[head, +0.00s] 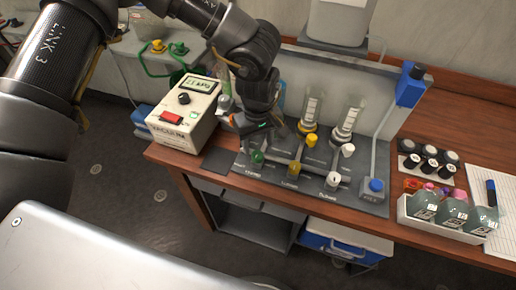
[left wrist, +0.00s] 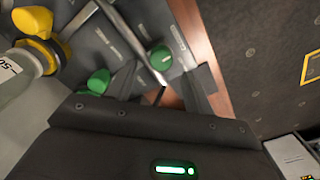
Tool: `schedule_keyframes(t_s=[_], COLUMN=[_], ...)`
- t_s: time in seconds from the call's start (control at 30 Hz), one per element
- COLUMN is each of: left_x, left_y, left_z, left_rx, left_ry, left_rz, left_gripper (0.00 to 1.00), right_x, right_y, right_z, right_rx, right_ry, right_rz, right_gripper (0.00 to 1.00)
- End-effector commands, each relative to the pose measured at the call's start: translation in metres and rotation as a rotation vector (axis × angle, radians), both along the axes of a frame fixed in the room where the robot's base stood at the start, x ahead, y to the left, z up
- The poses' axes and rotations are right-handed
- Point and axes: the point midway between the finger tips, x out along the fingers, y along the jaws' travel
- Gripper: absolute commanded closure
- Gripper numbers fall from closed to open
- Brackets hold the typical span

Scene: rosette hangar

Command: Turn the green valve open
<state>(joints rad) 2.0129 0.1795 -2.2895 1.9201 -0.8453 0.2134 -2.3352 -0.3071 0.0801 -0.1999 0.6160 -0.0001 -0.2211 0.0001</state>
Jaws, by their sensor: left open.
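A green knob (head: 257,157) sits at the front left of a grey valve panel (head: 270,182) on the wooden bench. My left gripper (head: 254,140) reaches down from above, just behind this knob, and hides part of the panel. In the left wrist view the gripper (left wrist: 165,88) is open and empty. There the round green knob (left wrist: 160,57) shows just beyond the gap between its fingers; I cannot tell whether they touch it. A second green knob (left wrist: 98,81) shows left of the fingers, nearer the yellow one. My right gripper is not in view.
Yellow (head: 311,140) and white (head: 348,150) knobs stand right of the green one, near glass tubes. A box with a display (head: 184,112) stands close on the left. A white tray of flasks (head: 410,213) stands at the right. The bench's front edge is near.

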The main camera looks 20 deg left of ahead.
Motion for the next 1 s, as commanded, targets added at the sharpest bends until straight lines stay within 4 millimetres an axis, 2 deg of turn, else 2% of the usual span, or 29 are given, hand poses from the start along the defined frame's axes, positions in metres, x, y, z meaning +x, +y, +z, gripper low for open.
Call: schedule_keyframes(t_s=[0.1, 0.3, 0.67, 1.0], left_x=[-0.001, -0.001, 0.000, 0.000], left_y=[0.001, 0.001, 0.001, 0.001], left_z=[-0.019, -0.040, -0.046, -0.046], left_rx=[0.001, 0.000, -0.001, -0.001], left_ry=[0.003, 0.001, -0.001, -0.001], left_rz=[0.001, 0.002, 0.003, 0.003], left_gripper=[0.48, 0.48, 0.48, 0.91], right_x=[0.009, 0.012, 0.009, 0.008], right_y=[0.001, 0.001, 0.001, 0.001], right_z=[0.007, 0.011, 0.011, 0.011], right_rx=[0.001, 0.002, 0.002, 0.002], right_ry=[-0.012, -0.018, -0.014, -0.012], right_rz=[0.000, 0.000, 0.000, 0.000], right_gripper=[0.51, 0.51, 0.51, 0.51])
